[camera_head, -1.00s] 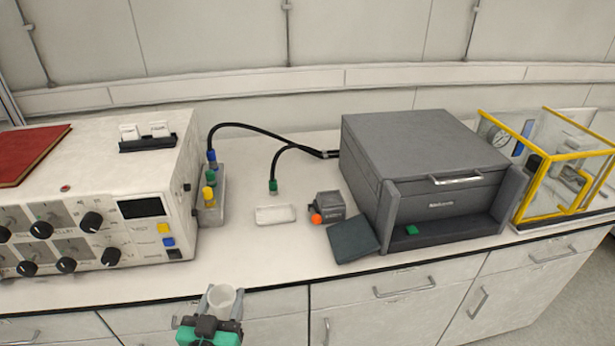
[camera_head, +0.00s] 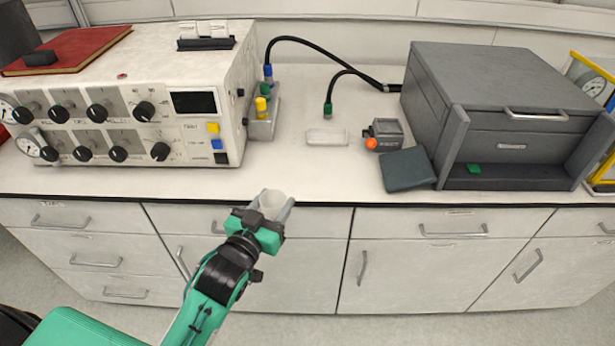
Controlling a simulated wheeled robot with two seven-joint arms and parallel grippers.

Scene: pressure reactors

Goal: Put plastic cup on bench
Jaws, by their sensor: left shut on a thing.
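The plastic cup (camera_head: 272,202) is a small whitish translucent cup. My left gripper (camera_head: 274,206), green and black with grey fingers, is shut on it. The cup looks upright, and its lower part is hidden by the gripper. In the picture, the gripper and cup show against the cabinet fronts, at the front edge of the bench (camera_head: 330,176). The bench has a white top with a dark front edge. My right gripper is out of view.
A white control unit (camera_head: 190,130) stands on the bench at left, and a dark grey machine (camera_head: 500,90) at right. Between them are a small clear tray (camera_head: 327,137), a grey box (camera_head: 387,132) with an orange knob, and a dark flat pad (camera_head: 407,170). The bench front between them is clear.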

